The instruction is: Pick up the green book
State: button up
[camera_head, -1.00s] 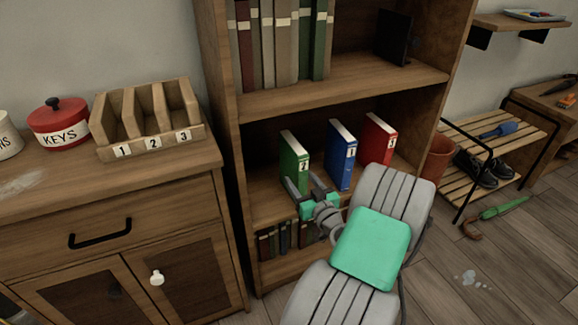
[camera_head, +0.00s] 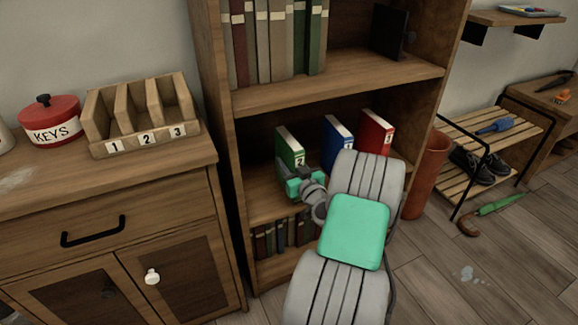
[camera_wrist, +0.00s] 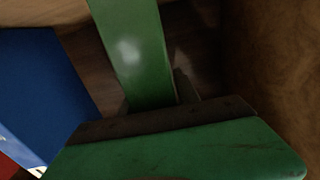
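The green book (camera_head: 289,143) stands upright on the middle shelf, at the left of the blue book (camera_head: 338,140) and the red book (camera_head: 375,133). My gripper (camera_head: 298,168) is right at the front of the green book, its fingers apart, one to either side of the spine's lower part. Finger contact is not clear. In the wrist view the green book (camera_wrist: 135,50) runs down behind my green gripper body, with a grey finger close to its right. The blue book (camera_wrist: 40,85) is at the left. The green book's lower part is hidden.
The bookshelf's left side panel (camera_head: 215,130) is close to the green book. An upper shelf (camera_head: 340,82) with several books is above. A cabinet with a slotted wooden holder (camera_head: 140,115) is at left. A terracotta pot (camera_head: 428,175) stands at right.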

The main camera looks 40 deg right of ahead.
grip_shut()
jog(key=shift+r, duration=0.1)
dwell(0.3)
